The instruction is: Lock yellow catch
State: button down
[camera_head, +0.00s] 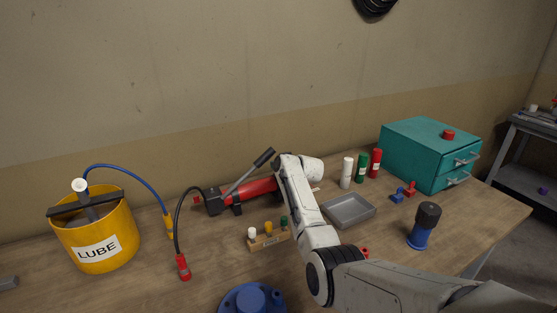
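I cannot make out a clear yellow catch. A yellow drum (95,235) labelled LUBE stands at the left, with a dark bar across its top and a blue hose rising from a white cap. The hose ends in a yellow fitting (169,228) beside the drum. A small wooden block (269,242) at the middle of the bench holds a white, a yellow (268,227) and a green peg. My white arm reaches in from the lower right, its wrist above the back of the bench. My gripper's fingers are hidden behind the arm.
A red hand pump (248,190) with a black hose lies at the back. A grey tray (349,209), upright tubes, small red and blue parts, a blue-black item (425,226) and a teal drawer box (430,152) are to the right. A blue flanged part (252,300) is at the front.

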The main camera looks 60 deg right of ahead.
jog(key=shift+f, duration=0.1)
jog(key=c, duration=1.2)
grip_release()
jog(key=shift+c, duration=0.2)
jog(key=shift+s+a, duration=0.1)
jog(key=v, duration=1)
jog(key=shift+r+b, duration=0.3)
jog(key=shift+r, duration=0.05)
jog(key=shift+a, duration=0.1)
jog(key=shift+s, duration=0.1)
